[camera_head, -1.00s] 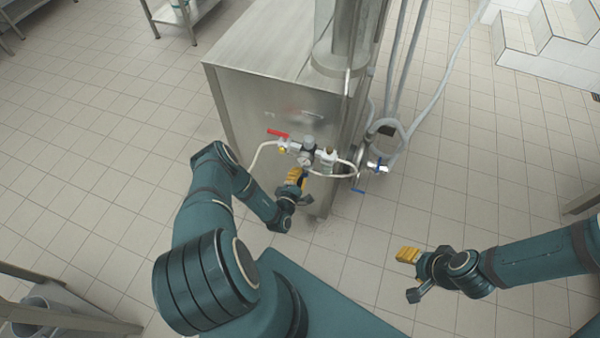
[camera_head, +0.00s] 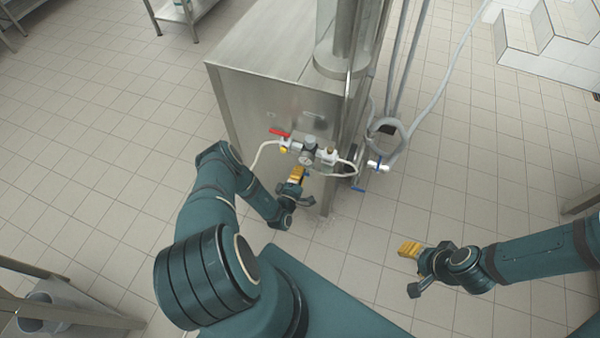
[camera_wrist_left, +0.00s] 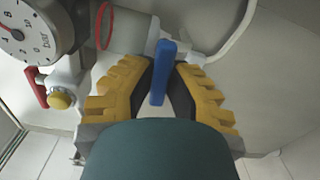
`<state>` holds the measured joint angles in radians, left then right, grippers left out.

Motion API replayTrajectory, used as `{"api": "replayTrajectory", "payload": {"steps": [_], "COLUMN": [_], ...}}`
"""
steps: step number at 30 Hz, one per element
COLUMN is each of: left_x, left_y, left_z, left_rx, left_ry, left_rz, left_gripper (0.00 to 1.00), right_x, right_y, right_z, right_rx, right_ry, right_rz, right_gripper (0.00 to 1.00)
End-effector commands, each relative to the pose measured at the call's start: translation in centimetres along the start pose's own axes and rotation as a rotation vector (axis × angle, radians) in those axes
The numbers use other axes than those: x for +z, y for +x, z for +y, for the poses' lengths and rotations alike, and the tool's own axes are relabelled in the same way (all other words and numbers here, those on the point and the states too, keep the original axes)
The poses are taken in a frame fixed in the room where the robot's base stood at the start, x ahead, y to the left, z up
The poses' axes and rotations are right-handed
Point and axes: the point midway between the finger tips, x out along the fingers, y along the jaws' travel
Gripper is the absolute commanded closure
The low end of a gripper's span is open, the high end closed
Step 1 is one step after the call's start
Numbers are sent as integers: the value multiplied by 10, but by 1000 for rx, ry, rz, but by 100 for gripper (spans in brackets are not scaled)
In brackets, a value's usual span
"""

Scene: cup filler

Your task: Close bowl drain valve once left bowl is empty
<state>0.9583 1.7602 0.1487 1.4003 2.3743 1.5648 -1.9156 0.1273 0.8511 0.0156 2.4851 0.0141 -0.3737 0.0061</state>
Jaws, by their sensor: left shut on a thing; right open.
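A blue lever (camera_wrist_left: 162,72) stands between the yellow fingers of my left gripper (camera_wrist_left: 160,95) in the left wrist view, and the gripper is shut on it. In the head view my left gripper (camera_head: 297,175) is below the white valve fittings on the front of the steel cabinet (camera_head: 262,110). The lever is mostly hidden there. A second blue-handled valve (camera_head: 377,165) sits to the right. My right gripper (camera_head: 409,270) is open and empty over the floor. I cannot make out the left bowl or its contents.
A red lever (camera_head: 279,132) and a pressure gauge (camera_head: 306,158) are close above my left gripper. A white hose (camera_head: 262,152) loops beside them. Grey hoses (camera_head: 408,130) hang at the cabinet's right. The tiled floor (camera_head: 480,190) is clear around my right gripper.

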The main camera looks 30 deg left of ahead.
Motion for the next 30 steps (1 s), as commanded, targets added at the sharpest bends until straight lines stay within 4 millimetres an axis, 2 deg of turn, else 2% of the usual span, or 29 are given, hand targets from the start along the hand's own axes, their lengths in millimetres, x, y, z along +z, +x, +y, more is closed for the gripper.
{"api": "replayTrajectory", "payload": {"steps": [1,2,3,4,13,17,30], "left_x": [0,0,0,0,0,0,0], "left_y": [1,1,1,1,0,-9,-91], "left_z": [1,1,1,1,0,0,0], "left_rx": [3,3,3,3,0,-1,-1], "left_ry": [1,0,0,0,-1,-1,-2], "left_rz": [0,0,0,0,0,0,1], "left_gripper": [100,74,60,55,55,55,55], "right_x": [0,0,0,0,0,0,0], "right_y": [0,0,0,0,0,0,0], "right_z": [0,0,0,0,0,0,0], "right_rx": [0,0,0,0,0,0,0], "right_ry": [0,0,0,0,0,0,0], "right_rz": [0,0,0,0,-1,-1,-1], "right_gripper": [48,48,48,48,48,48,48]}}
